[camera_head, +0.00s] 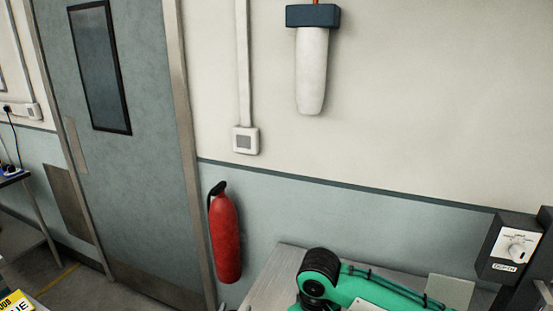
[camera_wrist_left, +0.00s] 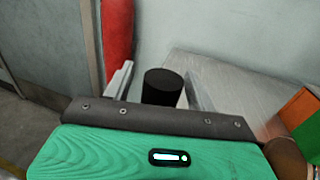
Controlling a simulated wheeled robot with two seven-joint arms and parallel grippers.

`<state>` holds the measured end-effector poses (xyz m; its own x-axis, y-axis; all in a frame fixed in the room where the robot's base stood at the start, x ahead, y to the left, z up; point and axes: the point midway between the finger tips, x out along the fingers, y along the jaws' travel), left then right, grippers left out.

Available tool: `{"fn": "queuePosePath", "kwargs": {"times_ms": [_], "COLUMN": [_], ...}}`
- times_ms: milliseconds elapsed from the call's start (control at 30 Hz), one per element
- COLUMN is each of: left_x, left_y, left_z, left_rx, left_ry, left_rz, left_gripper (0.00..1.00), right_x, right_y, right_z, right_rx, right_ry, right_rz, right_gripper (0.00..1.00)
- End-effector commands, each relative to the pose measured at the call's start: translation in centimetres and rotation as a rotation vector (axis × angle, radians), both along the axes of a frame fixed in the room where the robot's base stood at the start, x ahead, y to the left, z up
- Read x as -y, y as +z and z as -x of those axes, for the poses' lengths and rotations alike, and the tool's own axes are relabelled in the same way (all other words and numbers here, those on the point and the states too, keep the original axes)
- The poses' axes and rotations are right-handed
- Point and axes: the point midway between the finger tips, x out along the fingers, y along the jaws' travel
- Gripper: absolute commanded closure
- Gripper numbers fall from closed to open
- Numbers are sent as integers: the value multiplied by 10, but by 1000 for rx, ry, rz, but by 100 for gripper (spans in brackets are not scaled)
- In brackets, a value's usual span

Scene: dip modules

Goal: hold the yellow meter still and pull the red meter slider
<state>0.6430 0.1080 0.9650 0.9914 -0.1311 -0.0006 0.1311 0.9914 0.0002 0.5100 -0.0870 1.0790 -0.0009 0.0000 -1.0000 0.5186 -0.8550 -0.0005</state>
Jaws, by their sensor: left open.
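My left gripper (camera_wrist_left: 159,74) shows in the left wrist view with its two pale fingers spread apart. A dark, round-topped cylinder (camera_wrist_left: 162,86) appears between the fingers; I cannot tell whether it touches them or what it belongs to. A yellow piece (camera_head: 15,301) with black lettering is cut off at the lower left corner of the head view; I cannot tell whether it is the yellow meter. No red meter or slider can be made out. In the head view I cannot make out the left gripper's fingers. My right gripper does not show.
A red fire extinguisher (camera_head: 226,238) hangs on the wall beside a grey door (camera_head: 130,130). A metal tabletop (camera_head: 265,288) lies at the bottom. An orange and green object (camera_wrist_left: 299,108) shows at the wrist view's right edge.

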Motion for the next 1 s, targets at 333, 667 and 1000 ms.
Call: {"fn": "queuePosePath", "kwargs": {"times_ms": [333, 667, 1000], "left_x": [-4, -7, -11], "left_y": [0, -1, -1], "left_z": [24, 51, 77], "left_rx": [-2, -2, -1], "left_ry": [0, -1, 0], "left_rz": [0, 0, -1], "left_gripper": [43, 43, 43], "right_x": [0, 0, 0], "right_y": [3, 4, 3], "right_z": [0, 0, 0], "right_rx": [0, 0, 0], "right_ry": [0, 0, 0], "right_rz": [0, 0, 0], "right_gripper": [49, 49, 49]}}
